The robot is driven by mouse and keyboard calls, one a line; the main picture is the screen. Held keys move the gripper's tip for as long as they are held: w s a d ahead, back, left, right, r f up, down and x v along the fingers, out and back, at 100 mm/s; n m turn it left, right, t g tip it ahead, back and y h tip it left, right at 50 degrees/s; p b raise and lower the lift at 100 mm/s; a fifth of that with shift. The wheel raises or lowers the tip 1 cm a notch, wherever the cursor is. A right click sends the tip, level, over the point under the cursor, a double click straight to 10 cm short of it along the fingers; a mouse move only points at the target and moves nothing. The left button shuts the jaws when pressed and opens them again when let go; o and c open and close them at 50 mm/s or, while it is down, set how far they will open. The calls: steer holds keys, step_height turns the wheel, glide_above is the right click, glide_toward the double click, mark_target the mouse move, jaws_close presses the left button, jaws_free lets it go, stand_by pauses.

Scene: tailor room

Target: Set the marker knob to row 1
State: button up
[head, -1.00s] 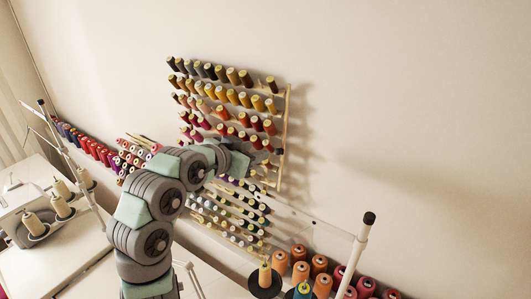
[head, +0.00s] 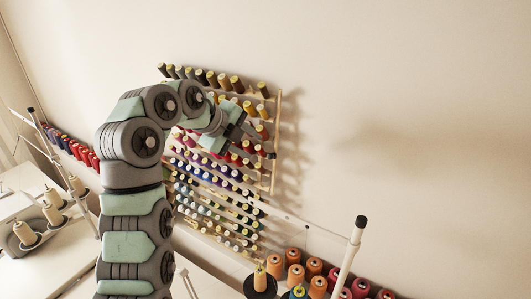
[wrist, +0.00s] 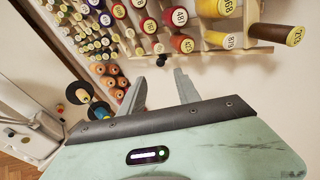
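The marker knob looks to be the small dark knob (head: 271,155) on the right upright of the thread rack (head: 276,120), about halfway up the part that shows. A small dark shape, likely this knob (wrist: 161,60), also shows in the wrist view just beyond and between my fingertips. My gripper (head: 247,136) is in front of the rack's right side, close to the knob. In the wrist view its two fingers (wrist: 162,80) stand apart with nothing between them. I cannot see contact with the knob. No row marks are readable.
Thread spools (head: 236,82) stick out from the rack in several rows, close around my gripper. Orange cones (head: 294,274) stand below right. A white pole with a black top (head: 356,238) rises at front right. The wall (head: 430,120) right of the rack is bare.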

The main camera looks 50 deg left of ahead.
mark_target(269, 156)
steer(key=p+x, duration=0.1)
steer(key=x, duration=0.8)
steer(key=shift+d+p, duration=0.1)
steer(key=shift+p, duration=0.3)
steer(key=shift+r, duration=0.1)
jaws_close()
stand_by(0.8)
